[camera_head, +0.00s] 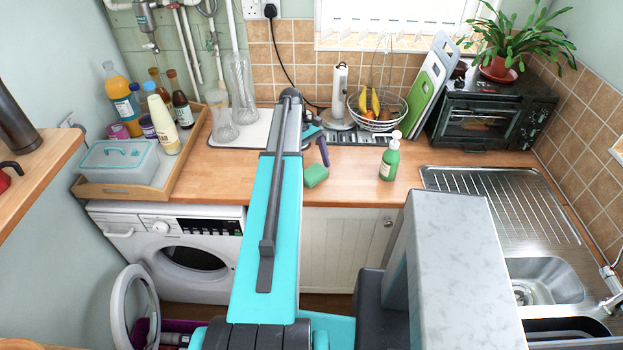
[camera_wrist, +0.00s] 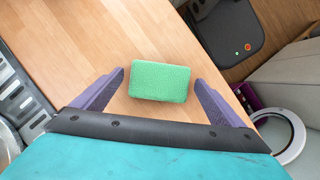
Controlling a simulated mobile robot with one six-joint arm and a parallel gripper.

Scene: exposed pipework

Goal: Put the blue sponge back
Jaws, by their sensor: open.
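A sponge (camera_head: 315,177) lies on the wooden worktop near its front edge; it looks green, not blue. In the wrist view the sponge (camera_wrist: 160,81) lies flat on the wood, between and slightly ahead of my two purple fingers. My gripper (camera_wrist: 160,76) is open, with a gap between each fingertip and the sponge. In the head view one purple finger of my gripper (camera_head: 322,152) shows just above the sponge; my arm hides the rest. I see no blue sponge.
A green soap bottle (camera_head: 390,157) stands right of the sponge. The sink (camera_head: 537,281) with its ribbed drainer (camera_head: 490,200) is at the right. A fruit basket (camera_head: 377,108) and a toaster oven (camera_head: 490,112) stand behind. A wooden tray (camera_head: 110,190) of bottles is at the left.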

